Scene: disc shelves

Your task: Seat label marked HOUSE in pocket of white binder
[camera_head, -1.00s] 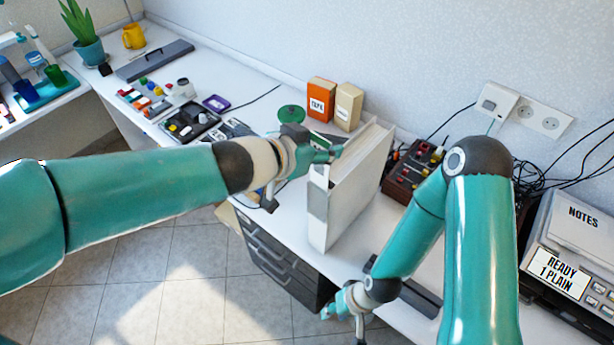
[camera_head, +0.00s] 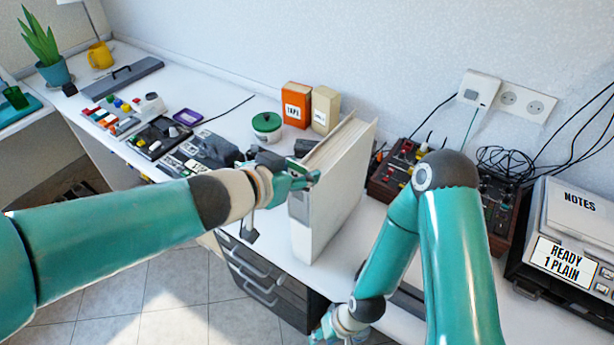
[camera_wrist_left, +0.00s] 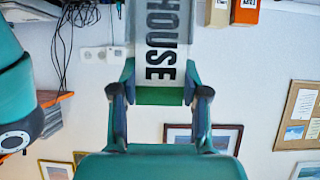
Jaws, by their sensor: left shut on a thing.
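The white binder (camera_head: 338,192) stands upright on the desk in the head view, its narrow spine (camera_head: 302,235) facing the front left. My left gripper (camera_head: 300,182) is at the upper part of the spine, and its fingers hide part of it. In the left wrist view my left gripper (camera_wrist_left: 160,84) is shut on the white label marked HOUSE (camera_wrist_left: 162,38), held at its near end.
An orange TAPE box (camera_head: 296,106), a cream box (camera_head: 325,110) and a green-lidded jar (camera_head: 267,127) stand behind the binder. A dark red device with knobs (camera_head: 398,172) is to its right. A printer with a READY 1 PLAIN sign (camera_head: 562,261) is far right.

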